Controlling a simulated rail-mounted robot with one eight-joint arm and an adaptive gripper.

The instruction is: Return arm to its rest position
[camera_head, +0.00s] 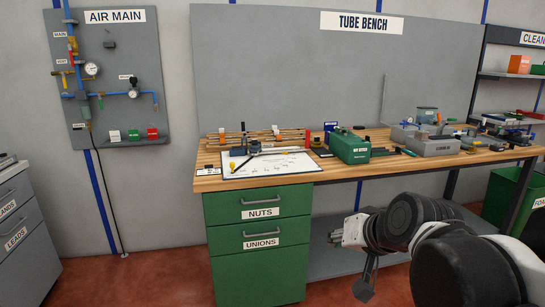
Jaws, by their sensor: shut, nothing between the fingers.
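My arm (415,220) reaches in from the lower right in the head view, in front of the bench and below its top. My gripper (366,290) is at the arm's left end and points down toward the floor, right of the green drawers. It looks shut and holds nothing visible. It appears apart from the bench and the drawers. Its fingertips are small and dark in this view.
The wooden tube bench (335,174) carries a white sheet (270,165), a green box (350,146) and a grey box (432,146). Green drawers (258,245) stand below. A lower shelf (332,265) lies behind my arm. A green bin (503,195) stands right. Red floor at left is clear.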

